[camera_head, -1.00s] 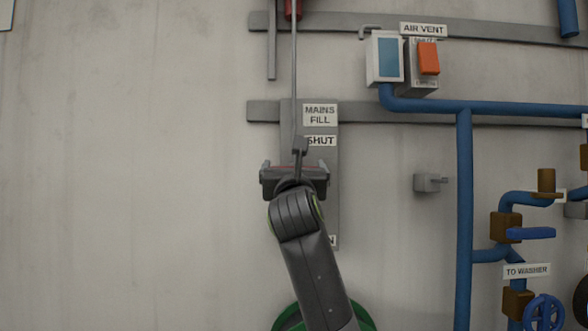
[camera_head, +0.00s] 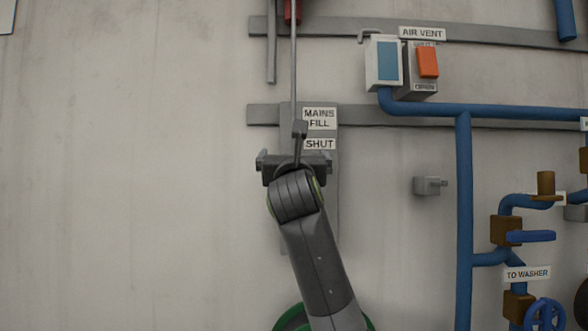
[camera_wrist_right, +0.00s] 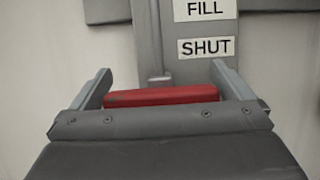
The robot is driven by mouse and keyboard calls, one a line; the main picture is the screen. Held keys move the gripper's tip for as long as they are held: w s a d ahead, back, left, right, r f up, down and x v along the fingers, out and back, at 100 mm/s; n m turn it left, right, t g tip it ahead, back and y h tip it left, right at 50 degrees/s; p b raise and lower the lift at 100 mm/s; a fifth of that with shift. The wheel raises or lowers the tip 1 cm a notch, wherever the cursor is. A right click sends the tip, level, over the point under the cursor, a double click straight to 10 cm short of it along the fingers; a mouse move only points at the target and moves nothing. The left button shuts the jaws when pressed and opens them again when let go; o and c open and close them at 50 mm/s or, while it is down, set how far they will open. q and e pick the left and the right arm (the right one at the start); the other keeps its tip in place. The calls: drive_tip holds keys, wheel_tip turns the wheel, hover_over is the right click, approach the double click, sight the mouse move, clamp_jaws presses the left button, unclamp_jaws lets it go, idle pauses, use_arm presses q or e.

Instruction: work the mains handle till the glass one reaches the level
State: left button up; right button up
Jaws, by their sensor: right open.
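The mains fill handle shows as a red crossbar (camera_wrist_right: 160,96) in the right wrist view, lying between the fingers of my right gripper (camera_wrist_right: 163,75), which are spread open. In the head view my right gripper (camera_head: 294,165) stands just below the SHUT label (camera_head: 319,144) and hides the crossbar. A thin grey rod (camera_head: 294,75) runs up from the handle to a red part (camera_head: 292,12) at the top edge. A pale box with a blue window (camera_head: 387,60) is right of it; I cannot tell whether it is the glass. My left gripper is out of view.
An orange switch (camera_head: 428,62) sits under the AIR VENT label (camera_head: 422,33). Blue pipes (camera_head: 464,200) and valves (camera_head: 545,310) fill the right side. A green wheel (camera_head: 290,320) is partly hidden behind my right arm.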

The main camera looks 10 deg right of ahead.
drive_tip(key=shift+s+a+f+b, duration=0.1)
drive_tip(key=shift+s+f+b, duration=0.25)
drive_tip(key=shift+s, duration=0.05)
drive_tip(key=b+v, duration=1)
drive_tip(key=v, duration=0.6)
drive_tip(key=shift+s+r, duration=0.2)
drive_tip(key=shift+r, duration=0.05)
drive_tip(key=shift+f, duration=0.1)
